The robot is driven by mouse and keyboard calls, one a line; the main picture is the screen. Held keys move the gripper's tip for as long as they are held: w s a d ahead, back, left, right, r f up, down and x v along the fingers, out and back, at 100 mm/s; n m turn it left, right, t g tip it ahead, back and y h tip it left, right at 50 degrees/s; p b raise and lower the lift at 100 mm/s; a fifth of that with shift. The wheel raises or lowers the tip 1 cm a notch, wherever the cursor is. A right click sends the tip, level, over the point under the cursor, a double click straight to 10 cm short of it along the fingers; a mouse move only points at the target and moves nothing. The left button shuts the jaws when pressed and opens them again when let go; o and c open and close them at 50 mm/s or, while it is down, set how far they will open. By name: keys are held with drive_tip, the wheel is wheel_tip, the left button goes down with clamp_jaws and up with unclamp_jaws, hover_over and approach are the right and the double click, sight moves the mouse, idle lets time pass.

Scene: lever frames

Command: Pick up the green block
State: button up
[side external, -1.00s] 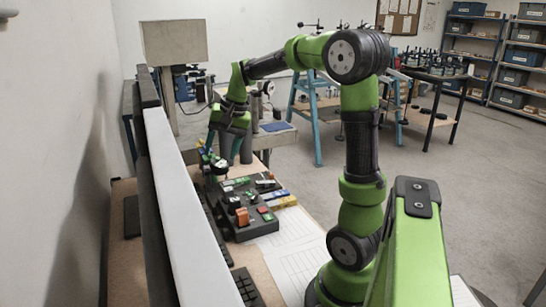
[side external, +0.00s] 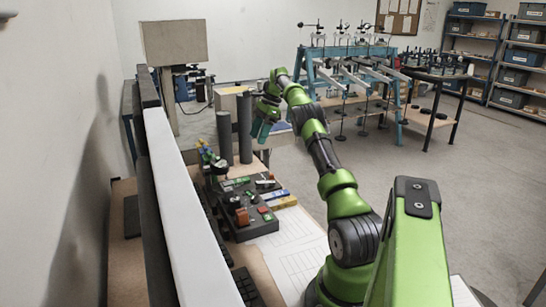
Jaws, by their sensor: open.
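Small green pieces (side external: 241,181) lie on the dark board (side external: 262,227) on the bench, too small to tell which is the green block. More coloured bits, some green, show in a cluster (side external: 206,152) on a dark stand at the board's far left. My gripper (side external: 260,139) is beyond the board, up and to its right in the picture, beside the dark upright cylinders. It is open, pointing down, and apart from the board. Its fingertips are small and partly unclear, with a teal patch at their end.
Two dark cylinders (side external: 245,128) stand between my gripper and the cluster. The board also carries an orange-brown block (side external: 242,217) and a red piece (side external: 265,210). Blue and yellow pieces (side external: 283,202) lie at its right edge. A white ledge (side external: 180,190) runs along the left.

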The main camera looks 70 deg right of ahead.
sight(241, 180)
drive_tip(key=x, duration=1.6)
drive_tip(key=shift+w+a+f, duration=0.1)
drive_tip(key=shift+a+f, duration=0.05)
drive_tip(key=shift+a, duration=0.05)
clamp_jaws()
